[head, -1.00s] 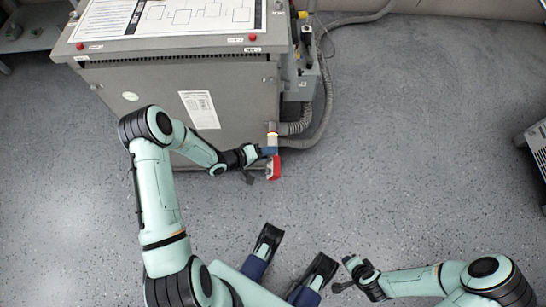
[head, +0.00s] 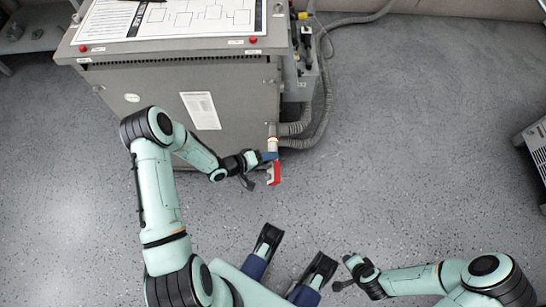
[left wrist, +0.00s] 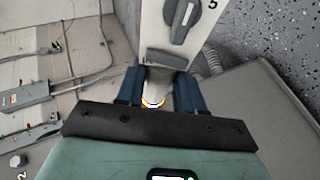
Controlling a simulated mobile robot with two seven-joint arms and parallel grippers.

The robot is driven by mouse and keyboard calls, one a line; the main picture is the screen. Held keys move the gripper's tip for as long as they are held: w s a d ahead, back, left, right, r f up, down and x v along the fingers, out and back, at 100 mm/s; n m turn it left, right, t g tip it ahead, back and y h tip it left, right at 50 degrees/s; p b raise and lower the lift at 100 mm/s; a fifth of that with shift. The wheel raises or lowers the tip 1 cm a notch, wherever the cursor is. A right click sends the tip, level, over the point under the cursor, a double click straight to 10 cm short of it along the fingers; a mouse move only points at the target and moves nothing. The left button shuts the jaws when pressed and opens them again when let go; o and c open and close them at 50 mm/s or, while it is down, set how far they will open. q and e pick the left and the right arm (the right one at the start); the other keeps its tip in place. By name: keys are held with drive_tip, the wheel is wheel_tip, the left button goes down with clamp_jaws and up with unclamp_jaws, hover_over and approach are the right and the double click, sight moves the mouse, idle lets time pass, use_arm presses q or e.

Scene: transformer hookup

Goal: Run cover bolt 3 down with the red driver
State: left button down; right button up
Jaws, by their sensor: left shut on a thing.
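My left gripper (head: 268,157) is at the lower right front corner of the grey transformer cabinet (head: 160,110). It is shut on the red driver (head: 274,174), whose red part hangs just below the blue fingers. A pale tip (head: 272,143) shows above the fingers, close to the cabinet edge. In the left wrist view the blue fingers (left wrist: 158,92) close on a pale round piece with a yellow ring (left wrist: 153,101). I cannot make out cover bolt 3 or whether the driver touches it. My right gripper (head: 352,272) is low over the floor, its fingers too small to read.
Grey hoses (head: 320,115) run down the cabinet's right side. A pale panel with a dark rotary handle (left wrist: 183,17) is close beyond the left fingers. A bolt-like knob marked 2 (left wrist: 17,160) shows at lower left there. The floor at right is clear up to a grey unit (head: 535,150).

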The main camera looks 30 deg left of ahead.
use_arm(q)
drive_tip(key=shift+s+d+r+p, duration=0.1)
drive_tip(key=shift+s+d+p, duration=0.1)
drive_tip(key=shift+s+d, duration=0.25)
drive_tip(key=shift+s+d+p, duration=0.2)
drive_tip(key=shift+s, duration=0.35)
